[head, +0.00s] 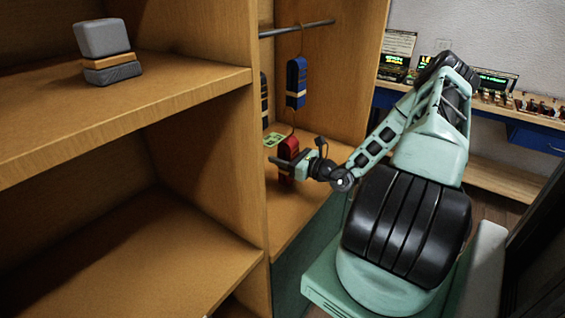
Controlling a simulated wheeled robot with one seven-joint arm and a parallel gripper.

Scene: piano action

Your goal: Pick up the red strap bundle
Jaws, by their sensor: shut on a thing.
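The red strap bundle (288,149) is upright in the right-hand bay of the wooden cabinet, below a hanging blue bundle. A thin hook shows at its top. My gripper (287,164) reaches in from the right and is shut on the red bundle, across its middle. The gripper hides part of the bundle. Whether its lower end touches the shelf floor cannot be told.
A blue strap bundle (296,82) hangs from a metal rod (297,29). A dark bundle (264,100) is partly hidden by the cabinet divider (254,150). A green label (274,139) lies behind. A grey bundle (106,50) sits on the upper left shelf. The lower left shelf looks empty.

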